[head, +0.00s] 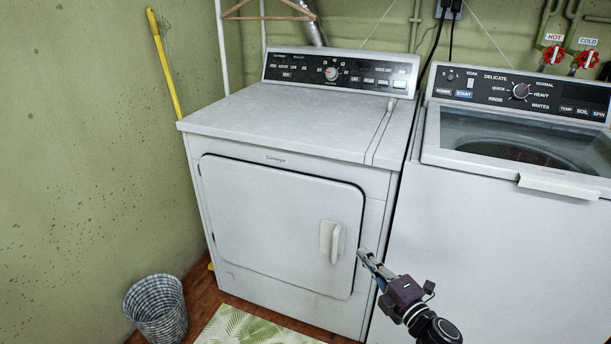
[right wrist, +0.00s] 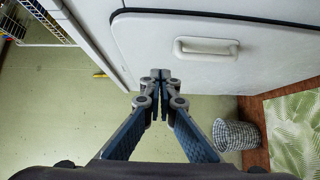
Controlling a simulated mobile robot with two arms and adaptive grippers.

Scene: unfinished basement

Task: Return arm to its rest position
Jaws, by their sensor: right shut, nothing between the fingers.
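My right gripper (head: 364,254) is in front of the white dryer (head: 290,130), just right of the closed dryer door (head: 270,220) and its handle (head: 335,242). In the right wrist view the gripper (right wrist: 156,76) has its fingertips together with nothing between them. The dryer door handle (right wrist: 207,47) shows beyond and to the right of the fingertips there, apart from them. My left gripper is in neither view.
A washer (head: 490,230) stands right of the dryer. A woven basket (head: 157,308) and a leaf-patterned mat (head: 250,328) are on the floor at lower left. A yellow pole (head: 164,62) leans on the green wall. The space before the dryer door looks free.

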